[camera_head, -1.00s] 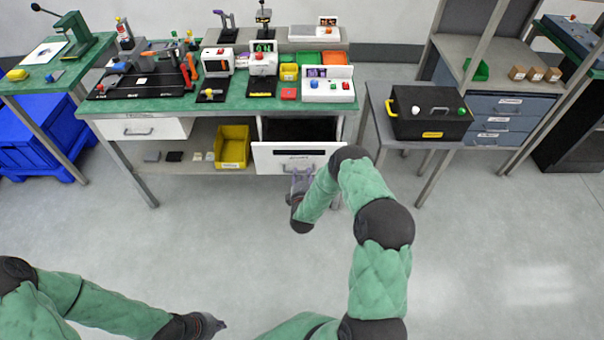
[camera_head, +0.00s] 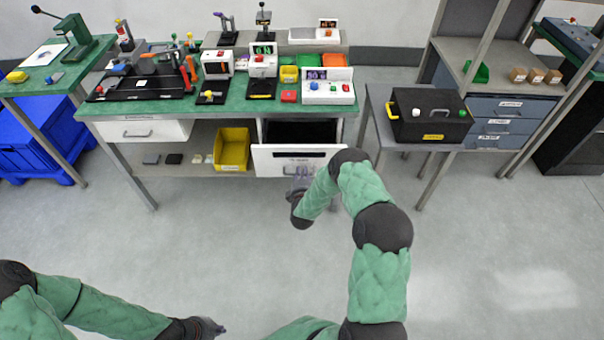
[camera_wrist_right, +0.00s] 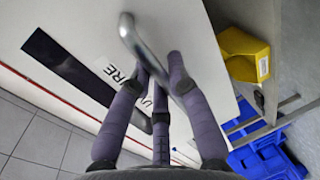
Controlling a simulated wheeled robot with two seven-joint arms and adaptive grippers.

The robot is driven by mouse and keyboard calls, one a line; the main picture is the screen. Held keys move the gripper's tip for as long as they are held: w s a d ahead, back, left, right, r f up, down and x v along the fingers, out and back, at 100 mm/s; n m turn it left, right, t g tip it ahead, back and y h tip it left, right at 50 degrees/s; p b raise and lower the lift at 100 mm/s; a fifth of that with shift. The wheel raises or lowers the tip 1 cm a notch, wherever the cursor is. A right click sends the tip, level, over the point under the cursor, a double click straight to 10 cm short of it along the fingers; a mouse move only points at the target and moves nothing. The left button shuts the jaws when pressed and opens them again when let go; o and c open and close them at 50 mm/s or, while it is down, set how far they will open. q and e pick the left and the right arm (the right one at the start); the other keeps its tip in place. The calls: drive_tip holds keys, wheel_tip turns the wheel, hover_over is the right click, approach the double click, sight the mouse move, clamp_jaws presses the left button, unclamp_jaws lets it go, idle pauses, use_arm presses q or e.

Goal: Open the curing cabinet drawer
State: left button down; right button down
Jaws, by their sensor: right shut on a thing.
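The curing cabinet drawer (camera_head: 262,161) has a white front with a dark slot, and stands pulled out beneath the right part of the green bench, with a dark opening behind it. In the right wrist view, the drawer front (camera_wrist_right: 178,28) carries a partly hidden label and a curved metal handle (camera_wrist_right: 128,33). My right gripper (camera_head: 299,181) is at the drawer front; its purple fingers (camera_wrist_right: 160,72) are closed around the handle. My left gripper (camera_head: 218,328) is low in the head view, far from the drawer, and its fingers are too small to read.
A closed white drawer (camera_head: 150,131) is at the bench's left. A yellow bin (camera_head: 232,149) stands on the lower shelf beside the open drawer. A side table with a black case (camera_head: 430,115) stands to the right. The floor in front is clear.

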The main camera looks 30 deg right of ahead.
drive_tip(key=v, duration=0.1)
drive_tip(key=p+v, duration=0.1)
drive_tip(key=v, duration=0.1)
drive_tip(key=shift+s+a+f, duration=0.15)
drive_tip(key=shift+s+f, duration=0.05)
drive_tip(key=shift+f, duration=0.15)
drive_tip(key=c, duration=1.2)
unclamp_jaws()
drive_tip(key=shift+o, duration=0.2)
drive_tip(key=v, duration=1.2)
drive_tip(key=shift+f, duration=0.1)
